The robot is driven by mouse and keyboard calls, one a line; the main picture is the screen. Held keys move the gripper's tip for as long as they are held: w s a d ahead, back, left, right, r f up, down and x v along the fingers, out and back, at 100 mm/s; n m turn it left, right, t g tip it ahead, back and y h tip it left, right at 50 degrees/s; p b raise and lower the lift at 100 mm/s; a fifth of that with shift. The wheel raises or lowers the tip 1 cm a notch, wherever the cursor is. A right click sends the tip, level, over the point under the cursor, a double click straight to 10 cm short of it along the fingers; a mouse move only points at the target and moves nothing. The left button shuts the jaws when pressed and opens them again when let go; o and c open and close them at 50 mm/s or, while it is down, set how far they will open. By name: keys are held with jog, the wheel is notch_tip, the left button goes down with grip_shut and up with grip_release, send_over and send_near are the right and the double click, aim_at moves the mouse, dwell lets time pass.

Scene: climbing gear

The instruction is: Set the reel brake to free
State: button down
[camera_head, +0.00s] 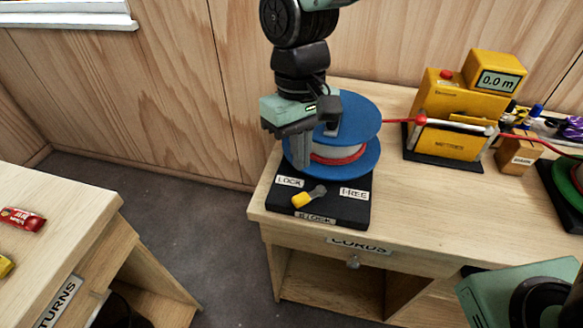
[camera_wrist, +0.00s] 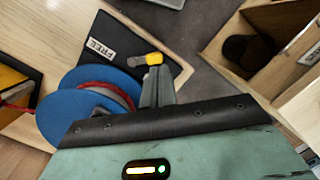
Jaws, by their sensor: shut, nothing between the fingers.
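The reel (camera_head: 357,115) has blue flanges, pale cord and a red strand, and sits on a black base (camera_head: 345,212). The brake lever (camera_head: 302,199) has a yellow grip and a grey end; the grip points to the lower left, on the LOCK side. The LOCK label (camera_head: 289,181) is on the left and the FREE label (camera_head: 354,193) on the right. My gripper (camera_head: 294,168) is shut and empty, pointing down beside the reel's left side, above and behind the lever. In the wrist view the lever (camera_wrist: 153,58) shows just beyond my fingertips (camera_wrist: 158,72); contact is not clear.
A yellow machine (camera_head: 455,115) reading 0.0 m stands right of the reel, with red cord running past it. A green reel (camera_head: 578,180) is at the far right. Another table (camera_head: 60,215) stands at left across a floor gap.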

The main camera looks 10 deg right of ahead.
jog(key=h+p, duration=0.1)
jog(key=p, duration=0.1)
send_near(309, 196)
jog(key=w+a+r, duration=0.2)
jog(key=w+a, duration=0.1)
jog(key=shift+w+a+f+m+g+b, duration=0.1)
jog(key=shift+w+f+m+g+b, duration=0.1)
jog(key=shift+m+g+b, duration=0.15)
jog(key=p+x, duration=0.2)
jog(key=x, duration=0.8)
